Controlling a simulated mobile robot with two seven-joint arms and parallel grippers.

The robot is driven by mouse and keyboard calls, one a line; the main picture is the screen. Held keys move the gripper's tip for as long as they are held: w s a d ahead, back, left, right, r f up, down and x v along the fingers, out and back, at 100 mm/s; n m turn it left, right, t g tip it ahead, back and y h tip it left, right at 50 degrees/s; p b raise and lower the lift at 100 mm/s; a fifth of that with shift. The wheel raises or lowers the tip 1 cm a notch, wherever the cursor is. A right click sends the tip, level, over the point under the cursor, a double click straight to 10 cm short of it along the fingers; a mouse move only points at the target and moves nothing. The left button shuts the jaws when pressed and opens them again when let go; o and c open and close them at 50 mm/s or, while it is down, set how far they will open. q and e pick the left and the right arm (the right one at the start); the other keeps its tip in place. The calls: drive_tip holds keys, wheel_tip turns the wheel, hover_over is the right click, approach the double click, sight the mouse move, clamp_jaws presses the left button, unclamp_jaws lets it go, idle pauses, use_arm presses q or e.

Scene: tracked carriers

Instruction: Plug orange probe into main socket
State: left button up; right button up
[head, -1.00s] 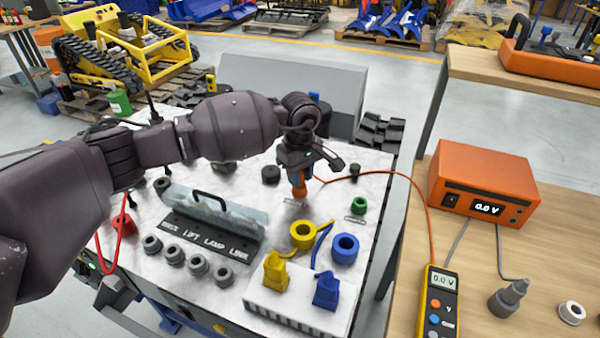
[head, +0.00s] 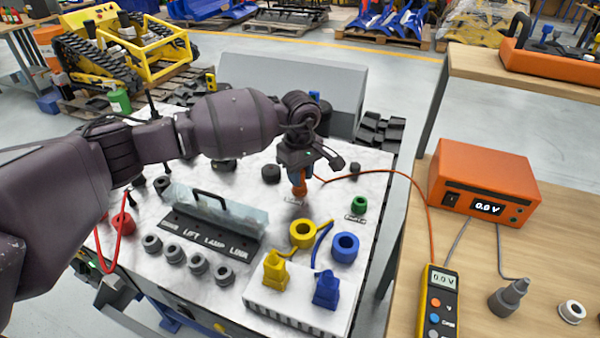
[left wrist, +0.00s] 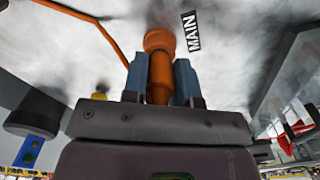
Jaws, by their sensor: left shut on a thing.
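My left gripper (head: 299,180) is shut on the orange probe (head: 299,190) and holds it upright, tip down, over the white bench top. The probe also shows between the blue-grey fingers in the left wrist view (left wrist: 159,75). A MAIN label (left wrist: 191,32) lies on the bench top just beside the probe's flared end. The main socket itself is hidden, so I cannot tell whether the probe touches it or is in it. An orange lead (head: 410,186) runs from near the probe to the yellow multimeter (head: 438,300). My right gripper is not in view.
A yellow ring socket (head: 303,233), a blue one (head: 345,247) and a green one (head: 360,204) stand nearby. Yellow and blue plugs sit on a white block (head: 275,302). A clear cover with a handle (head: 215,208) stands left. An orange power unit (head: 484,182) reads 0.0 V.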

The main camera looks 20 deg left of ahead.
use_arm(q)
drive_tip(key=shift+f, duration=0.1)
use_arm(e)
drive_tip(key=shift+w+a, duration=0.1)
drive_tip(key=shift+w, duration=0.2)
use_arm(q)
drive_tip(key=shift+f, duration=0.25)
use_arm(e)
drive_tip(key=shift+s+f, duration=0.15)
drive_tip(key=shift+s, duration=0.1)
use_arm(q)
drive_tip(key=o, duration=1)
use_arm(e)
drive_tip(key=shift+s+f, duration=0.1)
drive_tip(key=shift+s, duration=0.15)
use_arm(q)
wheel_tip(320, 180, up, 3)
drive_tip(key=shift+w+r, duration=0.1)
drive_tip(key=shift+r, duration=0.1)
wheel_tip(320, 180, up, 6)
drive_tip(key=shift+f+p, duration=0.1)
drive_tip(key=shift+p, duration=0.45)
drive_tip(key=shift+r, duration=0.8)
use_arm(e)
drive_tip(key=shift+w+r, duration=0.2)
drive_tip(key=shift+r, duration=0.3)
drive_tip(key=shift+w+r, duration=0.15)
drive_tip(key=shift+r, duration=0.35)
